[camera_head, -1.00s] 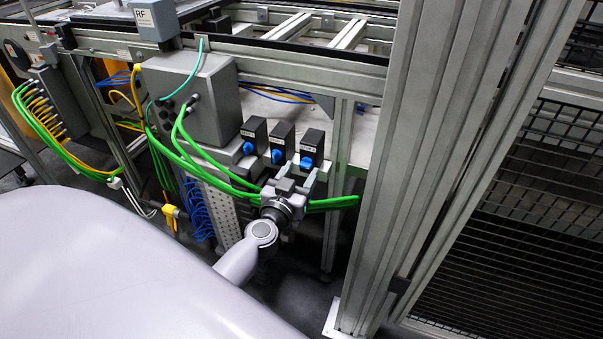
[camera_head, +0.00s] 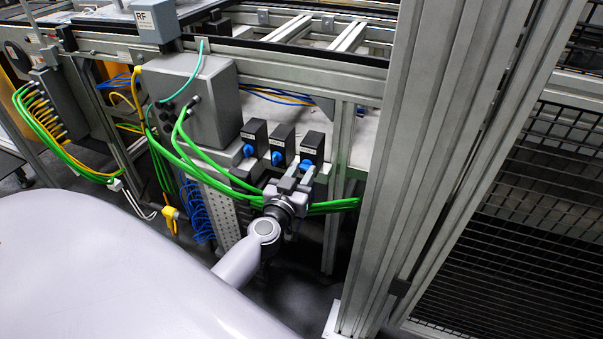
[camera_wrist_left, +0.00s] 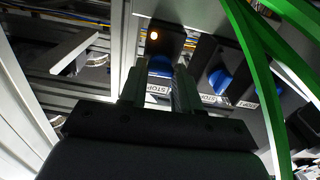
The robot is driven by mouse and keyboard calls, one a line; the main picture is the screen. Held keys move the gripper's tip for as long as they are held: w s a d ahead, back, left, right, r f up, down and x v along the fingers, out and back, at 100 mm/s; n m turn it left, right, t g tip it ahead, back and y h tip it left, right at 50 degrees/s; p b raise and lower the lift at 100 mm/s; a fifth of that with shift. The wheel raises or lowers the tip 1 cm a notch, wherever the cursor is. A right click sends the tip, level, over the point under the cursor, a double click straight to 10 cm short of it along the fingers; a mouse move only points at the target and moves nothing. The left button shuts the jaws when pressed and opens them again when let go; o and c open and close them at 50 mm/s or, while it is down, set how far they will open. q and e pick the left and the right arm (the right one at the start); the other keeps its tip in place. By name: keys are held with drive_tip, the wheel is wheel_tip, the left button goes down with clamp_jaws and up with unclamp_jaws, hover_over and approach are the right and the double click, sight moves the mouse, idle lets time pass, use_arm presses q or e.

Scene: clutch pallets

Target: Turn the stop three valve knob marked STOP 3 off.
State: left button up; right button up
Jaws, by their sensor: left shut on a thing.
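Three black valve blocks with blue knobs stand in a row on the frame. The rightmost blue knob (camera_head: 306,164), taken as the STOP 3 knob, is at my left gripper's (camera_head: 299,175) fingertips, partly hidden by them. In the left wrist view this knob (camera_wrist_left: 160,66) sits between the two fingers of the left gripper (camera_wrist_left: 159,82), which are shut on it. A white label reading STOP shows beside it, upside down; its number is not legible. The middle knob (camera_head: 277,158) and left knob (camera_head: 248,150) are clear of the gripper. My right gripper is not in view.
Green cables (camera_head: 215,172) run from a grey box (camera_head: 205,105) and pass behind my left wrist. In the left wrist view a green cable (camera_wrist_left: 262,85) crosses close on the right. A thick aluminium post (camera_head: 420,150) stands right of the valves.

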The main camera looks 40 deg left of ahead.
use_arm(q)
drive_tip(key=n+p, duration=0.1)
drive_tip(key=n, duration=0.2)
drive_tip(key=shift+n, duration=0.3)
drive_tip(key=n, duration=0.4)
drive_tip(key=shift+n, duration=0.3)
drive_tip(key=n, duration=0.9)
drive_tip(key=shift+n, duration=0.3)
drive_tip(key=o, duration=1.1)
drive_tip(key=shift+c, duration=0.2)
drive_tip(key=shift+s, duration=0.1)
